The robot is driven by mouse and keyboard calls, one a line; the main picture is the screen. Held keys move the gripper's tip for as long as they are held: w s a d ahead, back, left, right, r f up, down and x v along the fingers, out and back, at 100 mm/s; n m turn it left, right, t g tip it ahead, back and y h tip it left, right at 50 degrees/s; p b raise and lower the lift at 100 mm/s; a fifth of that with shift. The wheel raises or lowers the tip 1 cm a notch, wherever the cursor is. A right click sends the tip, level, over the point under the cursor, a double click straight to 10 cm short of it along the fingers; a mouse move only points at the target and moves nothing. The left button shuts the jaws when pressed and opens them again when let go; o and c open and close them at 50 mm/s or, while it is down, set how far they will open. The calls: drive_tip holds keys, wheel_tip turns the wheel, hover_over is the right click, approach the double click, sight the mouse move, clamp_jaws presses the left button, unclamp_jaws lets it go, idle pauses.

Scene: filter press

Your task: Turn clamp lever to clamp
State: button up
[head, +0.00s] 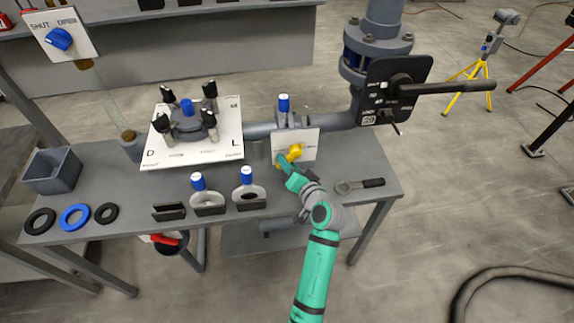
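A small yellow lever (294,152) sits on a white plate (309,141) at the middle of the bench. The plate's lettering is too small to read, so I cannot tell for sure that this is the clamp lever. My teal arm reaches up from below, and my gripper (285,165) is right at the lower left end of the yellow lever. I cannot tell whether it touches the lever or whether its fingers are open. A long black lever (445,88) points right from a black labelled panel (377,92) at the upper right.
A grey pipe (340,121) runs behind the plate. A white board (222,146) with a black-knobbed, blue-centred fitting stands left. Two blue-capped ring parts (208,198) (248,192), a wrench (360,185), rings (75,217) and a grey bin (52,171) are on the bench (345,207).

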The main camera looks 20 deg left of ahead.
drive_tip(key=shift+o, duration=0.9)
drive_tip(key=shift+f, duration=0.1)
drive_tip(key=shift+s+d, duration=0.1)
drive_tip(key=shift+s, duration=0.05)
drive_tip(key=v, duration=1)
drive_tip(key=shift+s+d, duration=0.15)
drive_tip(key=shift+s, duration=0.05)
